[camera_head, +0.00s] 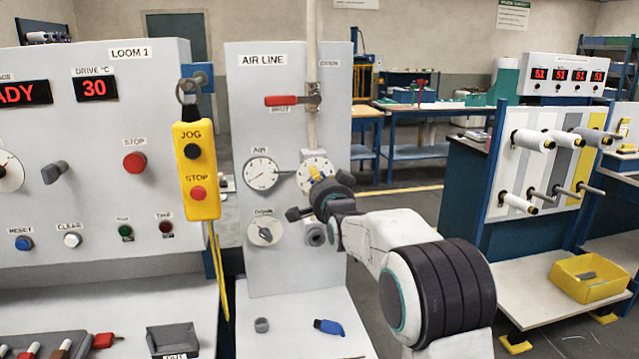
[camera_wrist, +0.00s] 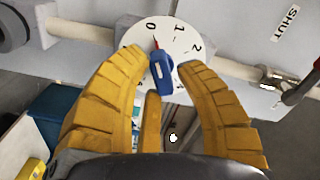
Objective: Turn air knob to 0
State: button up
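The air knob is a blue knob (camera_wrist: 162,74) with a red pointer on a white dial (camera_wrist: 176,42) marked 0, 1, 2. In the wrist view, the pointer is at or very near the 0. My gripper (camera_wrist: 163,60) has yellow fingers on either side of the knob. A gap shows at the right finger; the left finger is very close, and I cannot tell whether it touches. In the head view, my gripper (camera_head: 322,178) is in front of the dial (camera_head: 316,160) on the air line panel (camera_head: 285,80) and hides most of the knob.
A pressure gauge (camera_head: 262,174) is just left of the dial. A red-handled valve (camera_head: 284,100) is above, and another knob (camera_head: 265,231) is below left. The yellow jog pendant (camera_head: 196,170) hangs left of the panel. A rack with spools (camera_head: 535,140) stands at right.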

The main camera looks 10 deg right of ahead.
jog(key=shift+o, duration=0.9)
jog(key=shift+s+a+r, duration=0.1)
jog(key=shift+a+r, duration=0.15)
jog(key=shift+r, duration=0.15)
jog(key=shift+f, duration=0.15)
jog(key=shift+d+f, duration=0.1)
jog(key=s+b, duration=0.6)
jog(key=s, duration=0.1)
jog(key=shift+f, duration=0.1)
